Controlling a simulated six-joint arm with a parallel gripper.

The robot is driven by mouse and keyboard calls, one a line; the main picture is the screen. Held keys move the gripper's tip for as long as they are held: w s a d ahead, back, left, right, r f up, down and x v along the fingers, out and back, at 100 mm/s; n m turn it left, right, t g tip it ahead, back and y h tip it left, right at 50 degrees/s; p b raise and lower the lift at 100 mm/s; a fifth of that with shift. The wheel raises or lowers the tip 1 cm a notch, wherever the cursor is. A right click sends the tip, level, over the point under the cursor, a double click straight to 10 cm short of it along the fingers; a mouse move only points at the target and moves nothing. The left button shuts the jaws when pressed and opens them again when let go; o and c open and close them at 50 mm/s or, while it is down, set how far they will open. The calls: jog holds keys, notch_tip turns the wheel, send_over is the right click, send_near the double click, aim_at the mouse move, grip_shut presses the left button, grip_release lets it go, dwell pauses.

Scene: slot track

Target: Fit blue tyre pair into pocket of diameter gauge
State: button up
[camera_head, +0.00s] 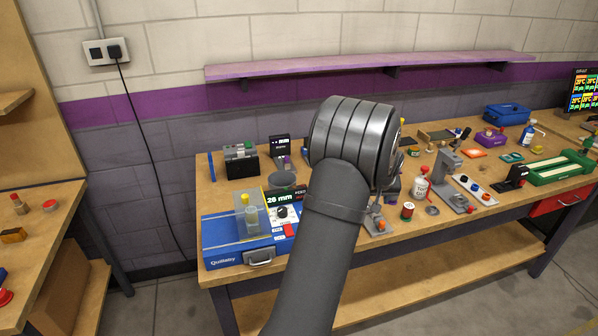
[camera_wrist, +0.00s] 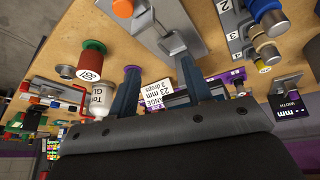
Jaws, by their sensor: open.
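My gripper is open in the wrist view (camera_wrist: 158,72), its two dark blue fingers apart with nothing held between them. In the head view my own arm hides the gripper and the bench behind it. I cannot pick out the blue tyre pair with certainty. Short blue and silver cylinders (camera_wrist: 265,45) lie at the upper right of the wrist view, by a numbered board. I cannot tell whether they are tyres. I cannot identify the diameter gauge or its pocket in either view. A black gauge marked WIDTH (camera_wrist: 290,103) stands at the right of the wrist view.
In the head view, a blue box (camera_head: 225,240) occupies the bench's left front; several tools crowd the right.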

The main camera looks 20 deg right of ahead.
jog(key=w+a+r+m+g+y, duration=0.1)
jog(key=w+a+r+m+g, duration=0.3)
jog(key=a+r+m, duration=0.9)
jog(key=f+m, duration=0.1)
jog(key=f, duration=0.3)
jog(key=f+m, duration=0.1)
jog(key=f, duration=0.4)
jog(key=f+m, duration=0.1)
jog(key=f, duration=0.3)
jog(key=shift+s+d+f, duration=0.25)
jog(key=shift+d, duration=0.1)
jog(key=f, duration=0.2)
jog(key=d+f, duration=0.1)
jog(key=f, duration=0.2)
jog(key=shift+s+d+f, duration=0.1)
jog(key=shift+s, duration=0.05)
grip_shut()
